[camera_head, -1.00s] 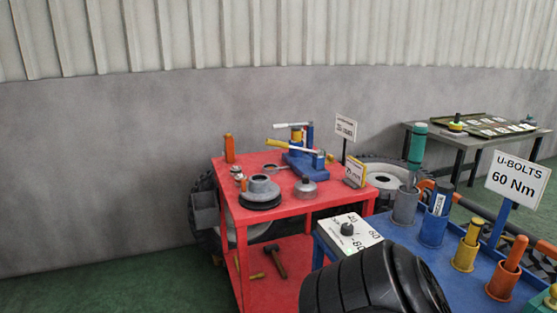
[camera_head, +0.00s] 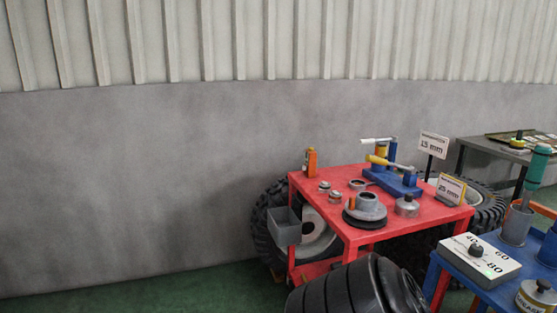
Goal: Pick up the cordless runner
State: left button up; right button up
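I cannot make out for certain which thing is the cordless runner. A teal-topped tool (camera_head: 537,165) stands tilted in a grey cup (camera_head: 516,224) on the blue bench (camera_head: 455,264) at the right edge; I cannot tell its kind. Neither of my grippers is in view.
A red cart (camera_head: 420,217) holds a blue press (camera_head: 395,179), grey hubs and an orange bottle (camera_head: 311,161). A white dial box (camera_head: 478,262) sits on the blue bench. A large tyre (camera_head: 268,228) stands behind the cart. Green floor at left is clear.

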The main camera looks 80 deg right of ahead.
aim_at(540, 159)
jog(key=z, duration=1.7)
